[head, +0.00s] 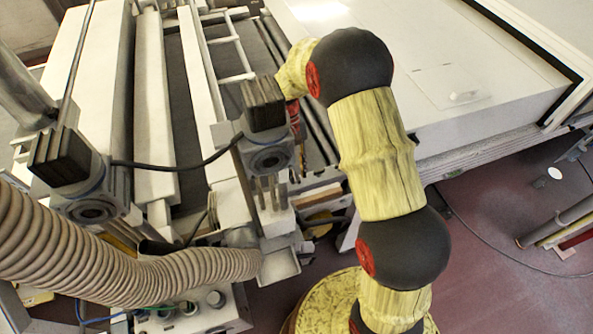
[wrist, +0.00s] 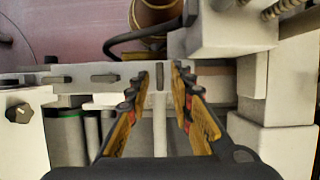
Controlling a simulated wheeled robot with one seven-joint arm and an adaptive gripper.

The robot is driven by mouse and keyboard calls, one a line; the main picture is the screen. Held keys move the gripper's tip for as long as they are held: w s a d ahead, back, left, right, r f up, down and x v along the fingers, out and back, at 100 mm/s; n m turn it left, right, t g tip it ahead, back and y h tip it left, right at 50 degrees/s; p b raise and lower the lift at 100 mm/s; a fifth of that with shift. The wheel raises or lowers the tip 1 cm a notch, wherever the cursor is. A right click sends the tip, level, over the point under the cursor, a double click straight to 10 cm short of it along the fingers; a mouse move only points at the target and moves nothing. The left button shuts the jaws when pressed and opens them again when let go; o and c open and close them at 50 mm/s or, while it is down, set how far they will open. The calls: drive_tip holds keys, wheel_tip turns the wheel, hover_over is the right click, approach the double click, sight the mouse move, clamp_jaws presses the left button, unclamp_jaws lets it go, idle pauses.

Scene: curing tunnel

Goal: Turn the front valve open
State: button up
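My gripper (wrist: 160,80) is open, its dark fingertips with yellow pads pointing up the wrist view. A small grey upright lever (wrist: 159,76) shows between the fingertips, with a gap on either side. Two similar grey levers, a middle one (wrist: 105,78) and a left one (wrist: 60,79), lie crosswise on the same pale strip to the left. I cannot tell which of these levers is the front valve. In the head view my gripper is mostly hidden behind a grey motor block (head: 268,150) and my arm; no lever can be made out there.
A ribbed beige hose (head: 130,275) crosses the lower left of the head view. A black cable (head: 180,165) links two motor blocks. A black knob (wrist: 19,113) is at the wrist view's left. Pale blocks (wrist: 285,145) stand close right of my fingers.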

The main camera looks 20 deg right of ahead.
drive_tip(key=shift+r, duration=0.1)
drive_tip(key=v, duration=1.1)
drive_tip(key=shift+w+r, duration=0.25)
drive_tip(key=shift+r, duration=0.1)
drive_tip(key=s+r+t, duration=0.4)
drive_tip(key=s+r, duration=0.6)
drive_tip(key=r, duration=0.4)
drive_tip(key=s+r+t, duration=0.4)
drive_tip(key=s+t, duration=0.1)
drive_tip(key=s, duration=0.8)
drive_tip(key=s+f+t+b, duration=0.1)
drive_tip(key=s+f+b, duration=0.2)
drive_tip(key=f+b, duration=1.5)
drive_tip(key=shift+f, duration=0.55)
